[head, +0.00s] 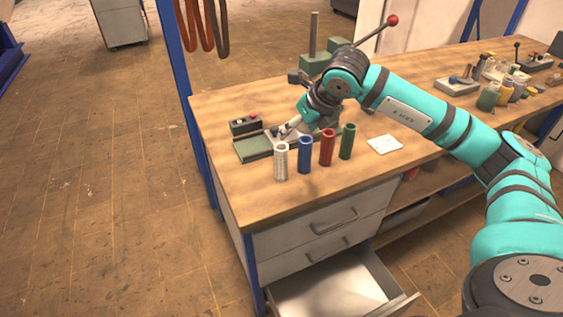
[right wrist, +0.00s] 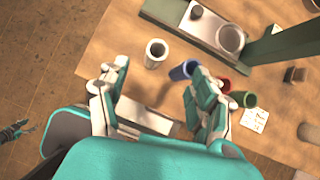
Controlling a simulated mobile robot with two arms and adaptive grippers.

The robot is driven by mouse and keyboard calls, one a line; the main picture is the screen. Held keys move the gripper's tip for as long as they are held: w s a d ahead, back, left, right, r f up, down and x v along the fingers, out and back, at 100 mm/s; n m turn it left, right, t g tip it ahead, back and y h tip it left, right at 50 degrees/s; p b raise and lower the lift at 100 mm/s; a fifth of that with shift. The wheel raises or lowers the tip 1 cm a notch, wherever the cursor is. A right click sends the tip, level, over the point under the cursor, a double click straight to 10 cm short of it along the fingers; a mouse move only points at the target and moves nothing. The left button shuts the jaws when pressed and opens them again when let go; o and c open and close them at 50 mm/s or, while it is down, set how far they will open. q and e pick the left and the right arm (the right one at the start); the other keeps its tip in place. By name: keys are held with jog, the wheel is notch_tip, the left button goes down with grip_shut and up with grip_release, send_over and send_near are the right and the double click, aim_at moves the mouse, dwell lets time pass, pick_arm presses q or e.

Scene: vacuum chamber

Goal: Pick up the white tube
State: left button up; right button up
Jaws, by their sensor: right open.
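The white tube (head: 281,163) stands upright near the front edge of the wooden bench, leftmost in a row of tubes. The blue tube (head: 305,155), red tube (head: 327,148) and green tube (head: 348,142) stand to its right. My right gripper (head: 285,131) is open and empty, behind and above the white tube in the head view. In the right wrist view, the white tube (right wrist: 156,54) shows just beyond and between the open fingertips, with the blue tube (right wrist: 183,71) close to the right finger. A small dark and teal shape at the left edge there may be my left gripper (right wrist: 15,131); its jaws are unclear.
A green-grey base plate (head: 252,149) and a control box (head: 245,125) lie behind the tubes. A press with a red-knobbed lever (head: 392,20) stands farther back. A white card (head: 385,144) lies to the right. A lower drawer (head: 335,290) is open below the bench.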

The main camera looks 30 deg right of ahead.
aim_at(281, 146)
jog(key=p+x, duration=0.3)
jog(key=x, duration=0.8)
jog(key=shift+a+f, duration=0.15)
jog(key=shift+a, duration=0.05)
jog(key=shift+w+f, duration=0.15)
jog(key=shift+f, duration=0.1)
jog(key=p+x, duration=0.2)
jog(key=x, duration=0.1)
jog(key=shift+f, duration=0.4)
jog(key=shift+w+a+f, duration=0.1)
jog(key=shift+w+f, duration=0.2)
jog(key=shift+f, duration=0.1)
grip_shut()
